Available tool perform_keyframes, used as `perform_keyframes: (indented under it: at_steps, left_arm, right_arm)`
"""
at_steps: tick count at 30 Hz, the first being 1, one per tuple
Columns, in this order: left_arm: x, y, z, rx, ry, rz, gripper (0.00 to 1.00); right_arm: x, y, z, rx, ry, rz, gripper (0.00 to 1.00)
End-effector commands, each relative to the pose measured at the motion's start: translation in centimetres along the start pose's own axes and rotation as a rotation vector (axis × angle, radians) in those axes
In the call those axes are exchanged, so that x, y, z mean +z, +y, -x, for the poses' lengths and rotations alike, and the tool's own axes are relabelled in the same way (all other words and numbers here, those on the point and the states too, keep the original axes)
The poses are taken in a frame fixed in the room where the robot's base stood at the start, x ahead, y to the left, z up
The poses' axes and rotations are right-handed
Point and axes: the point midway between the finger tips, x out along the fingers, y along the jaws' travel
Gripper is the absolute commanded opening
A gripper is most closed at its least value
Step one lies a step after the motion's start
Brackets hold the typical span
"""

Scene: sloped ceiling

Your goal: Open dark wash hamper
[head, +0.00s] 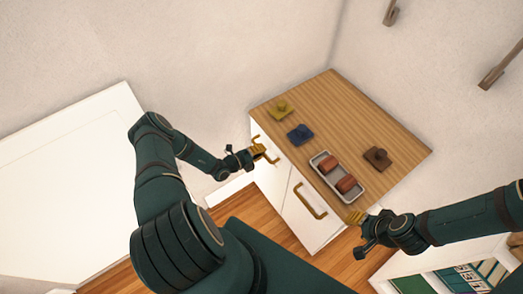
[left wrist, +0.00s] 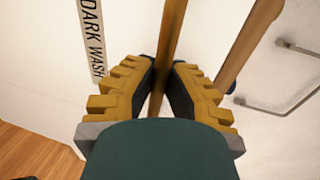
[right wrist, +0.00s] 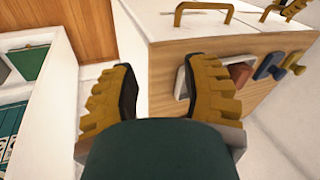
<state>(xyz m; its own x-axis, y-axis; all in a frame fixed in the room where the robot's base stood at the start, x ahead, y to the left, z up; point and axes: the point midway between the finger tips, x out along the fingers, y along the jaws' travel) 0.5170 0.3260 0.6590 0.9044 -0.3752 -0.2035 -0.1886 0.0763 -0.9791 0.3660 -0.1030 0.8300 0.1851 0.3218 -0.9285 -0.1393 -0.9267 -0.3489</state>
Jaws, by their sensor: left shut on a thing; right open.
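The dark wash hamper front (head: 268,172) is the left white front of a wood-topped cabinet and looks flush in the head view. Its label (left wrist: 92,38), reading "DARK WASH", shows in the left wrist view. My left gripper (head: 262,152) is shut on the brass handle (head: 266,139) of this front. In the left wrist view the handle bar (left wrist: 169,45) runs between the fingers of my left gripper (left wrist: 162,85). My right gripper (head: 355,217) is open and empty beside the cabinet's near right corner; it also shows in the right wrist view (right wrist: 160,90).
A second white front with a brass handle (head: 310,201) is to the right. The wooden top (head: 345,110) carries a yellow item (head: 280,108), a blue item (head: 300,134), a brown item (head: 377,157) and a grey tray (head: 322,161) with two reddish items. Wooden floor (head: 238,207) shows in front.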

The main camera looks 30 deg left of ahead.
Motion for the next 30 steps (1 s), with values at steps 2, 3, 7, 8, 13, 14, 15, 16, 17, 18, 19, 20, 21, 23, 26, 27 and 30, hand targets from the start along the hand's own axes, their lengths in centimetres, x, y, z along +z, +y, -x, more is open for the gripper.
perform_keyframes:
  at_steps: [2,3,7,8,13,14,15,16,17,18,19,20,21,23,26,27,30]
  left_arm:
    - [0.1,0.3,1.1,0.003,-0.002,0.001,0.00]
    - [0.1,0.5,1.8,0.004,-0.002,0.002,0.00]
    - [0.1,1.1,4.7,0.004,-0.004,0.002,0.00]
    - [0.1,1.3,5.6,0.005,-0.004,0.002,0.00]
    - [0.1,2.6,11.0,0.006,-0.006,0.003,0.00]
    - [0.1,2.8,11.9,0.006,-0.005,0.002,0.00]
    - [0.1,3.1,13.3,0.006,-0.006,0.002,0.00]
    - [0.1,3.3,14.2,0.006,-0.004,0.002,0.00]
    - [0.1,3.5,15.2,0.006,-0.005,0.002,0.00]
    - [0.1,3.7,16.4,0.005,-0.004,0.002,0.00]
    - [0.1,4.0,17.3,0.006,-0.005,0.003,0.00]
    - [0.0,4.1,18.1,0.005,-0.004,0.002,0.00]
    - [0.1,4.3,19.2,0.006,-0.004,0.002,0.00]
    - [0.0,4.7,20.7,0.005,-0.003,0.001,0.00]
    - [0.0,5.1,22.9,0.004,-0.003,0.001,0.00]
    - [0.0,5.2,23.6,0.004,-0.003,0.002,0.00]
    - [0.0,5.5,25.1,0.004,-0.002,0.002,0.00]
  right_arm:
    - [0.0,0.0,0.0,0.000,0.000,0.000,0.47]
    - [0.0,0.0,-0.1,0.000,0.000,0.000,0.47]
    - [0.0,0.1,-0.2,0.000,0.000,0.000,0.47]
    - [0.1,0.1,-0.3,0.000,0.000,0.000,0.47]
    - [0.3,0.3,-0.9,0.000,-0.005,0.002,0.47]
    - [0.4,0.4,-1.0,0.000,-0.006,0.002,0.47]
    - [0.5,0.4,-1.2,0.000,-0.008,0.002,0.47]
    - [0.5,0.5,-1.3,-0.001,-0.010,0.003,0.47]
    - [0.6,0.6,-1.5,-0.001,-0.011,0.003,0.47]
    - [0.7,0.6,-1.7,-0.001,-0.014,0.004,0.47]
    - [0.8,0.7,-1.9,-0.001,-0.015,0.004,0.47]
    - [0.9,0.8,-2.0,-0.001,-0.017,0.005,0.47]
    - [1.0,0.8,-2.3,-0.001,-0.019,0.006,0.47]
    - [1.2,1.0,-2.6,-0.002,-0.023,0.007,0.47]
    - [1.4,1.1,-3.0,-0.002,-0.028,0.008,0.47]
    - [1.5,1.2,-3.2,-0.003,-0.029,0.009,0.47]
    - [1.7,1.3,-3.5,-0.003,-0.033,0.010,0.47]
